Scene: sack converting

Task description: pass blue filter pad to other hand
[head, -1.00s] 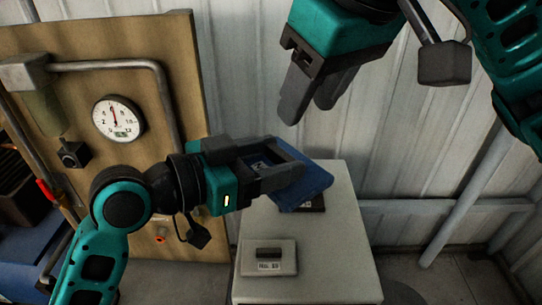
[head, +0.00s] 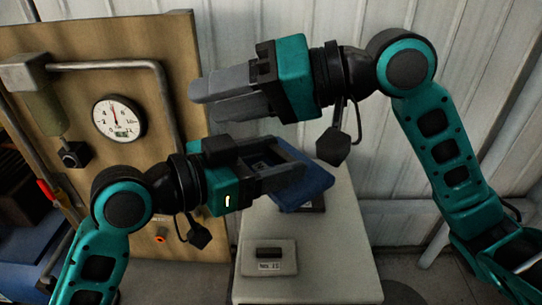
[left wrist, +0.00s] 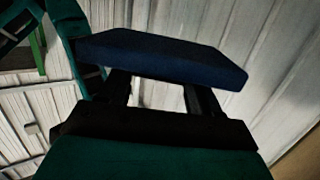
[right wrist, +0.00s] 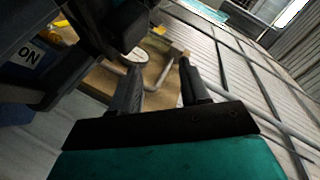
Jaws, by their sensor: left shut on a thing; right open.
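The blue filter pad (head: 308,188) is a flat dark-blue slab, tilted, held above the grey cabinet. My left gripper (head: 290,165) is shut on the pad, its fingers pointing right. In the left wrist view the pad (left wrist: 160,57) lies across the fingertips. My right gripper (head: 198,98) is open and empty, above and behind the left gripper in the picture, its fingers pointing left and apart from the pad. In the right wrist view nothing is between its fingers (right wrist: 158,75); a dark part of my left gripper shows at upper left.
A grey cabinet (head: 345,245) stands below, with a pale labelled block (head: 285,258) on its top and a dark labelled item (head: 316,204) partly hidden under the pad. A wooden panel with a gauge (head: 119,118) and pipe is at left. A corrugated wall is behind.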

